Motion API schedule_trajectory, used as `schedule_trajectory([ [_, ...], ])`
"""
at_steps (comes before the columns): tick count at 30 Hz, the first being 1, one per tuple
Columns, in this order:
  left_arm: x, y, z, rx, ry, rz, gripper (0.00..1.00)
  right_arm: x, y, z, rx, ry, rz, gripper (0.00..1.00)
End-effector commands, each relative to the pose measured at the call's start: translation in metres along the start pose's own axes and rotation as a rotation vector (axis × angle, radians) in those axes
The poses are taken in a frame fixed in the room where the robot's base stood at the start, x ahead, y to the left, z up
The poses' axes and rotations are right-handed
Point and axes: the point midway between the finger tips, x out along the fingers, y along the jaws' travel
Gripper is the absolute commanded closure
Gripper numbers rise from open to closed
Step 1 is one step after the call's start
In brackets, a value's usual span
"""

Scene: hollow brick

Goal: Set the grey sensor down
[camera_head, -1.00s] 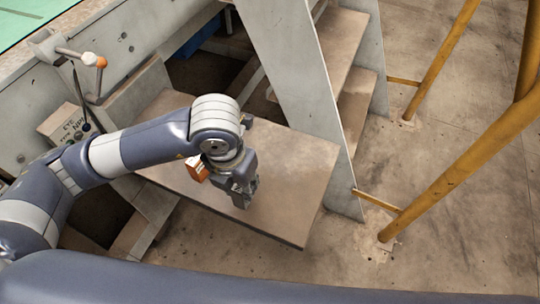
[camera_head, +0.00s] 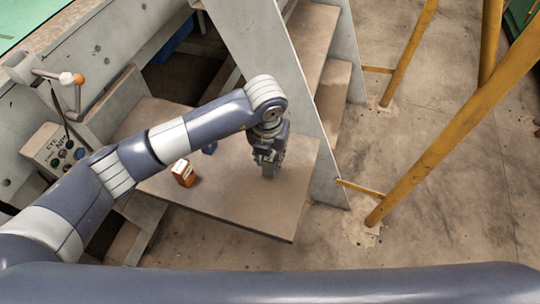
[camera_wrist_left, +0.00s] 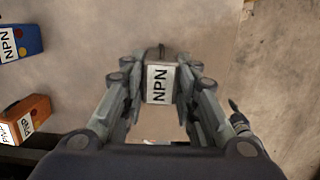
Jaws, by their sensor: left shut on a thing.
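The grey sensor (camera_wrist_left: 158,84), a small block with a white "NPN" label, sits between the fingertips of my left gripper (camera_wrist_left: 158,98) in the left wrist view. The gripper is shut on it. In the head view my left gripper (camera_head: 268,172) points down over the right part of a brown board (camera_head: 235,215). The sensor is hard to separate from the fingers there. I cannot tell whether it touches the board. My right gripper is not in view.
An orange sensor (camera_head: 184,173) and a blue sensor (camera_head: 210,148) stand on the board, left of my gripper. A grey stair side panel (camera_head: 265,75) rises behind the board. Yellow rails (camera_head: 440,120) stand to the right. The board's front right part is clear.

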Motion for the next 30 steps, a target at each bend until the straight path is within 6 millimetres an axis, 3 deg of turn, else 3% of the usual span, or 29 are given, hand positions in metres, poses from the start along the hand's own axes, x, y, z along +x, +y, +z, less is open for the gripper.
schedule_trajectory([
  [3,0.013,0.0,-0.002,-0.001,0.001,-0.001,0.98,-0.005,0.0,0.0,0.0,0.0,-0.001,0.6],
  [14,0.019,0.0,-0.002,-0.001,-0.001,-0.001,0.98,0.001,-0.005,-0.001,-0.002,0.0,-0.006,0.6],
  [15,0.017,0.0,-0.002,-0.001,-0.001,-0.001,0.63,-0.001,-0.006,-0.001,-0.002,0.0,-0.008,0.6],
  [17,0.017,0.0,-0.002,-0.001,-0.001,-0.001,0.52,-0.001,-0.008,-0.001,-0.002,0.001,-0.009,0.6],
  [30,0.011,0.0,-0.001,-0.001,-0.002,-0.001,0.52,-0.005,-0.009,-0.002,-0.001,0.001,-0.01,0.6],
])
